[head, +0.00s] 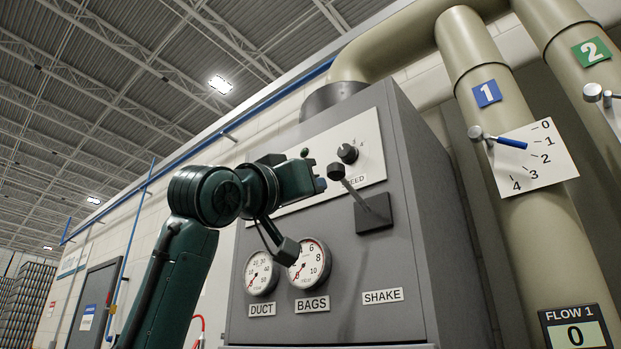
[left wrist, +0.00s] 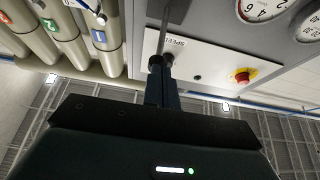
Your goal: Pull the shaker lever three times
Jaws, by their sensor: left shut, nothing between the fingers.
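The shaker lever is a thin rod with a black knob (head: 336,172) at its upper end. It rises up and to the left from a dark square base (head: 375,213) on the grey cabinet. A SHAKE label (head: 383,296) is below it. My left gripper (head: 320,185) is shut with nothing between its fingers. Its tips are just left of the knob in the head view; I cannot tell whether they touch it. In the left wrist view, the shut fingers (left wrist: 163,85) point at the panel by the SPEED label. My right gripper is not in view.
The grey cabinet (head: 430,240) carries a speed dial (head: 347,153), a duct gauge (head: 261,273) and a bags gauge (head: 309,264). To the right are thick pipes with a blue-handled valve (head: 507,142) and a FLOW 1 display (head: 575,328). A red button (left wrist: 242,76) shows in the wrist view.

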